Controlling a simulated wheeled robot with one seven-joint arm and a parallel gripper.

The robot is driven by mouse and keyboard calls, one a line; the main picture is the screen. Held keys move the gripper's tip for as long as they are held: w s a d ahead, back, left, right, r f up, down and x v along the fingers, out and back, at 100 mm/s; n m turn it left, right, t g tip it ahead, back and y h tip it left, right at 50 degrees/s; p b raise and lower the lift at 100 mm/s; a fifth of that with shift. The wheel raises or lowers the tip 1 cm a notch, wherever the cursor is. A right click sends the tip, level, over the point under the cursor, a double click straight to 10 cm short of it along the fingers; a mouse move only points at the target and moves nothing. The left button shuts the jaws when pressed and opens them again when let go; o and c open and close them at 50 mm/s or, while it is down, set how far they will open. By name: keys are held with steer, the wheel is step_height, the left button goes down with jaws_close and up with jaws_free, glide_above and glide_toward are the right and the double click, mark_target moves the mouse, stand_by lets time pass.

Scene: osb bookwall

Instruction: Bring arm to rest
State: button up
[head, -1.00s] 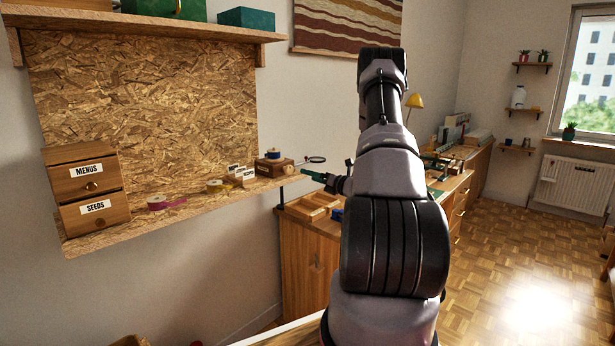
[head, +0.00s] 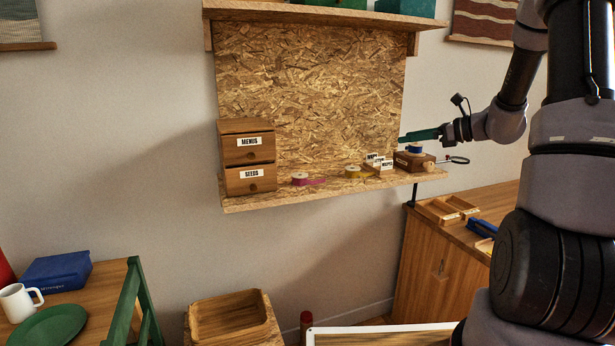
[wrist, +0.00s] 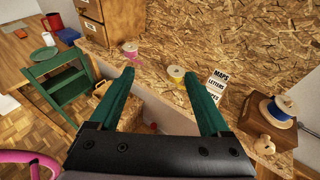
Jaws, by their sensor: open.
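My gripper (head: 420,135) shows in the head view at the right end of the shelf, in front of the OSB board and above the small wooden box. In the wrist view my gripper (wrist: 165,82) has its two green fingers spread apart with nothing between them. The fingers point toward the OSB shelf (head: 330,190), where a pink tape roll (wrist: 131,50) and a yellow tape roll (wrist: 176,74) lie beyond the tips. My arm is folded at the right side of the head view.
A drawer box (head: 248,158) labelled MENUS and SEEDS stands on the shelf's left. Label cards (wrist: 215,88) and a wooden box with a blue roll (wrist: 281,108) stand at its right. A wooden bin (head: 230,318) is below. A wooden cabinet (head: 430,270) stands right.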

steer(key=s+a+r+n+g+h, duration=0.2)
steer(key=s+a+r+n, duration=0.3)
steer(key=s, duration=0.3)
steer(key=s+a+r+n+g+h, duration=0.2)
steer(key=s+a+n+g, duration=0.15)
steer(key=s+n, duration=0.4)
steer(key=s+d+r+n+t+h, duration=0.1)
steer(key=s+r+n+t+h, duration=0.1)
steer(key=s, duration=0.5)
steer(key=s+d+r+n+t+h, duration=0.1)
steer(key=s+n+t+h, duration=0.1)
steer(key=s+n+h, duration=0.2)
steer(key=s+n, duration=0.2)
steer(key=s, duration=0.1)
steer(key=shift+s+d+r+n, duration=0.35)
steer(key=shift+s+r, duration=0.05)
